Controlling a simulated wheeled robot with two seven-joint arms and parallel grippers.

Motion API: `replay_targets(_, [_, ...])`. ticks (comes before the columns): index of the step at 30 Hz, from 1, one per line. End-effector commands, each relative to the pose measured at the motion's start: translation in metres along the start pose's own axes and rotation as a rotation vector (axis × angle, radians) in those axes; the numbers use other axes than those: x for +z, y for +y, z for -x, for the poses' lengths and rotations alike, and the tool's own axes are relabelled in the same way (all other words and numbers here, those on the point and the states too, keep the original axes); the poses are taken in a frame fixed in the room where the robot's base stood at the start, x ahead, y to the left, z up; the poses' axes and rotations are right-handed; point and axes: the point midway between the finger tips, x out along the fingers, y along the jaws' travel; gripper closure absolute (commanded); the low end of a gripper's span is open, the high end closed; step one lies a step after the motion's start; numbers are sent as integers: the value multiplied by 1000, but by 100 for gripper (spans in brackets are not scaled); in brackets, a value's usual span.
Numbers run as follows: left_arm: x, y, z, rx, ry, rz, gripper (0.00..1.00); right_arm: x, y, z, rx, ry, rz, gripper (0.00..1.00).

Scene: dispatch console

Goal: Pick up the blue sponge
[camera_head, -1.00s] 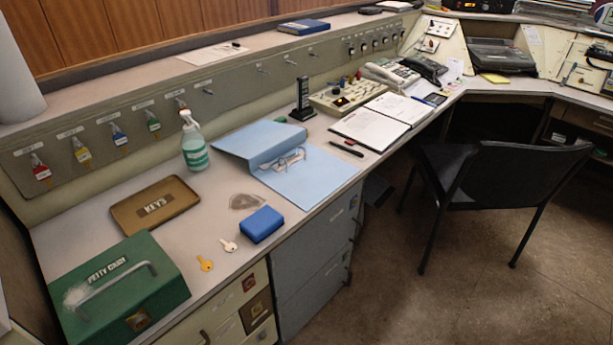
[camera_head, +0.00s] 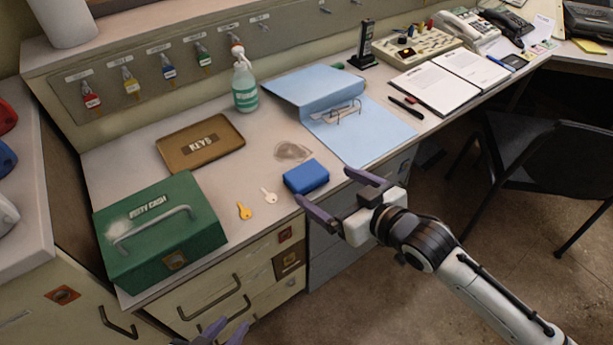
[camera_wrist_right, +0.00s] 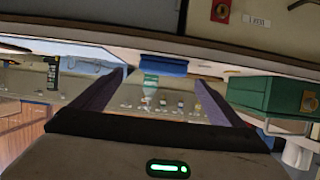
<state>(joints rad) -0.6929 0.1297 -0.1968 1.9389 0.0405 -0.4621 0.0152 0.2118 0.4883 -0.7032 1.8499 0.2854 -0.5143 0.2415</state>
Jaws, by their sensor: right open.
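A black chair (camera_head: 540,165) stands right. Drawers are below.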

Motion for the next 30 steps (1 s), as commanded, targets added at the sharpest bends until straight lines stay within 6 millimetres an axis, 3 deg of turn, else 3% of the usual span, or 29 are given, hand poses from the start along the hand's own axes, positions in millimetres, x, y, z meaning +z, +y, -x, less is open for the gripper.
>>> replay_targets(3, [-2,0,-2,0,6,-2,69,0,-1,-20,-1,1,-2,8])
replay_targets(11, [-8,0,-4,1,17,-7,69,-3,-3,-41,-1,3,-1,8])
replay_targets(18, [-5,2,-6,7,14,-9,69,-7,-6,-76,-1,1,-1,8])
replay_targets(28, [-2,3,-5,8,8,-8,69,-7,-6,-83,-1,1,-1,8])
replay_targets(30, [-2,3,-5,8,7,-8,69,-7,-6,-83,-1,1,-1,18])
